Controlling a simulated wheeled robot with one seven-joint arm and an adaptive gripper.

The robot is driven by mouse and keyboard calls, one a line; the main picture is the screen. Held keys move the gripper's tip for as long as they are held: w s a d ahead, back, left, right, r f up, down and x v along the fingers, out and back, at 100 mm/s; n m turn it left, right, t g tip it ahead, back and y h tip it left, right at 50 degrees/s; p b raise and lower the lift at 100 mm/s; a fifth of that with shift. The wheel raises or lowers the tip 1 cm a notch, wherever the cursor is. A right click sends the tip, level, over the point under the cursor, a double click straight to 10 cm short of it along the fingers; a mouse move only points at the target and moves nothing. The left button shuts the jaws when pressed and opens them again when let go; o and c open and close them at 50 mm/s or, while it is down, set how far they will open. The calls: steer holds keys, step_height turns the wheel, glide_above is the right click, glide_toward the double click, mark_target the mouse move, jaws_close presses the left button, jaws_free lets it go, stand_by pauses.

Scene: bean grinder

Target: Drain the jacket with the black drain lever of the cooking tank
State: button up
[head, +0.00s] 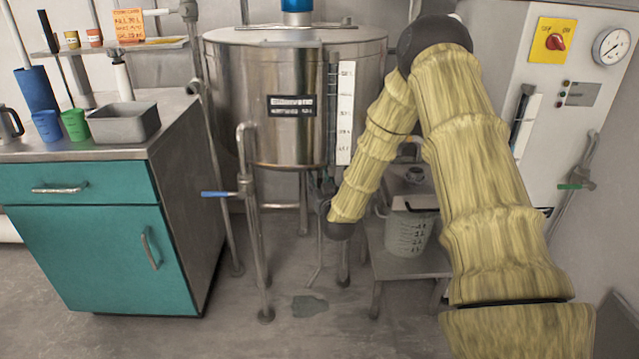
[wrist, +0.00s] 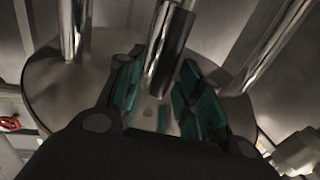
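The cooking tank (head: 240,95) is a steel drum with a blue top and a black label plate, standing behind my arm. My gripper (head: 324,207) is low under the tank's right side, and my forearm hides part of that area. In the wrist view my gripper (wrist: 163,85) has its teal-padded fingers apart. A shiny steel bar or pipe (wrist: 167,45) with a dark side shows between them; I cannot tell whether it lies between the pads or behind them. I cannot make out the black drain lever in either view. A thin bent rod (head: 319,262) hangs below my gripper.
A blue-handled valve lever (head: 220,194) is on the pipe left of the tank. A low stand (head: 395,265) with a measuring jug (head: 408,232) stands right of my gripper. A teal cabinet (head: 90,255) is at left. A red handle (wrist: 9,123) shows in the wrist view.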

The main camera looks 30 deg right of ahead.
jaws_close()
